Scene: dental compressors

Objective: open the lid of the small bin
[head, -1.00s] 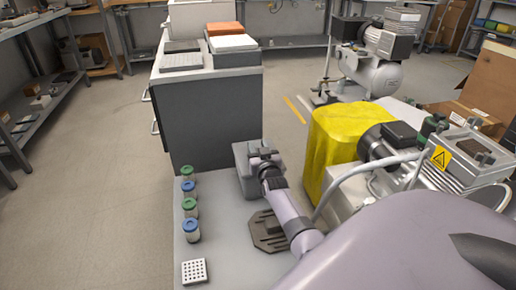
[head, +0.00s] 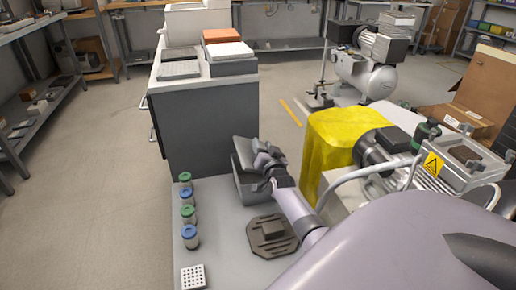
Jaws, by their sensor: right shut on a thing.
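The small grey bin (head: 250,189) stands on the light grey worktop, near the dark cabinet. Its lid (head: 243,154) is tilted up at an angle above the bin body. My right gripper (head: 262,160) is at the right side of the lid and shut on it. The fingertips are small and partly hidden by the gripper itself. The inside of the bin cannot be seen from here. My left gripper is not in view.
Several jars with blue and green lids (head: 188,214) line the worktop's left edge. A white perforated block (head: 194,277) lies at the front. A dark brown plate (head: 272,236) lies below my right arm. A yellow-covered compressor (head: 335,140) stands to the right.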

